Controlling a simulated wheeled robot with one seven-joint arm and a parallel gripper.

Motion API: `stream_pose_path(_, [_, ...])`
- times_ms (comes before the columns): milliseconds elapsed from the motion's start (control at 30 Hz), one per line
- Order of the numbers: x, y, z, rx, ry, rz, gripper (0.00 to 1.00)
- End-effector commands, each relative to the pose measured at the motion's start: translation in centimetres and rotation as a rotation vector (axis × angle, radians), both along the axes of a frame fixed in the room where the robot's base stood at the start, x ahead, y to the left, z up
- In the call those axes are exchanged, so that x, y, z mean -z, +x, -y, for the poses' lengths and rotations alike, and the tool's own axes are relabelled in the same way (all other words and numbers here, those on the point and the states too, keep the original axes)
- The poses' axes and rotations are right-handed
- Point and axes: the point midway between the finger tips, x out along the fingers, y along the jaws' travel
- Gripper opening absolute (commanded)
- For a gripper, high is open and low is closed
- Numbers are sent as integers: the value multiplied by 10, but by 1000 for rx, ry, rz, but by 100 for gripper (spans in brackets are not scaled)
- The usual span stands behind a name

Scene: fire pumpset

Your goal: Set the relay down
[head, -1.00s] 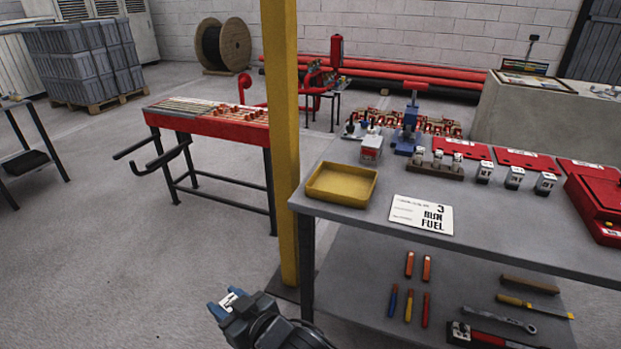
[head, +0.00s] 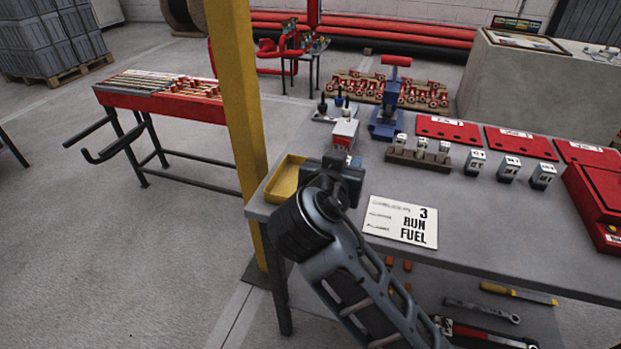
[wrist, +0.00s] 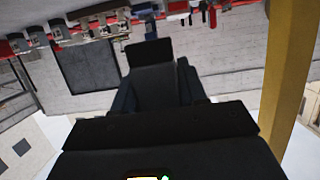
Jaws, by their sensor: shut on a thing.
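My gripper (head: 345,166) is shut on the relay, above the near-left part of the workbench, at the right side of the yellow tray (head: 284,180). The gripper and arm hide the held relay in the head view, and I cannot make it out surely in the wrist view. The wrist view shows the dark gripper (wrist: 152,85) from behind. Similar small grey relays with white tops stand in a row on the bench, one of them here (head: 475,162). Others sit in a brown holder (head: 418,160).
A white card reading "3 RUN FUEL" (head: 400,220) lies right of my arm. A red-and-white box (head: 345,132) and a blue press (head: 386,118) stand behind the gripper. A yellow post (head: 240,100) rises at the left bench corner. Bare bench top lies right of the card.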

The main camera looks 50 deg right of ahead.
Motion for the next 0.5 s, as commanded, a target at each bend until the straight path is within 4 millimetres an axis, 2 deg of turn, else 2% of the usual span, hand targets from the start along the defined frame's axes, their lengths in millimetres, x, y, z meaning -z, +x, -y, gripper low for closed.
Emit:
stream_pose_path(300, [38, 64, 18, -2, 0, -3, 9])
stream_pose_path(500, [57, 94, 26, -3, 1, -1, 9])
